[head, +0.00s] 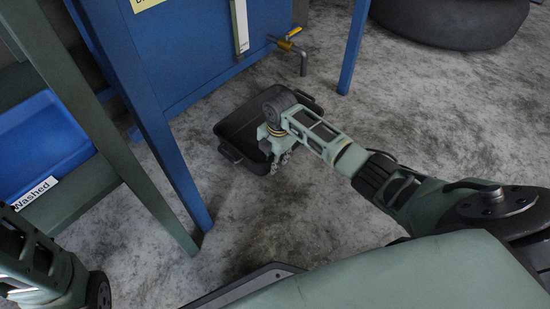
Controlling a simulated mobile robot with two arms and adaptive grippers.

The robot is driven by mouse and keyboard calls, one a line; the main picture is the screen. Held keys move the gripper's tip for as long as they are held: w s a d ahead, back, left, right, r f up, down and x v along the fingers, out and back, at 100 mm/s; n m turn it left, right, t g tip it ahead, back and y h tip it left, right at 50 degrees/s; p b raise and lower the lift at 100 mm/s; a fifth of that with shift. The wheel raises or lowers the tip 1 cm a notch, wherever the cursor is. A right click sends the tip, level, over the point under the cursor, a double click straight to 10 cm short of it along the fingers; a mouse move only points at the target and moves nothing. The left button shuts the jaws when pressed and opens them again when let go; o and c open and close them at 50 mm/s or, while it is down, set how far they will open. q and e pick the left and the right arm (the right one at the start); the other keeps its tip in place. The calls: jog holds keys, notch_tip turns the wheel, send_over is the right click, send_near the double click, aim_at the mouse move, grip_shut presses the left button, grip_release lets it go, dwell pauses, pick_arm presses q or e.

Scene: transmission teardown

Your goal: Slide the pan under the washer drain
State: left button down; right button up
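The pan (238,129) is a dark, shallow rectangular tray with end handles. It lies on the floor in front of the blue washer (185,55). The drain (303,65) is a short pipe with a yellow-handled valve, sticking out from the washer's lower right. The pan is below and left of the drain pipe's mouth in the picture. My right gripper (276,162) points down at the pan's near long side, and my wrist hides part of the pan. I cannot tell whether its fingers grip the rim. Part of my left arm shows at the lower left; its gripper is out of view.
Blue washer legs stand left (165,125) and right (354,45) of the pan. A green rack with a blue bin (40,140) labelled "Washed" is at the left. A black tire (450,22) lies at the back right. The concrete floor (180,255) in front is clear.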

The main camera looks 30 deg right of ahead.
grip_shut()
dwell(0.7)
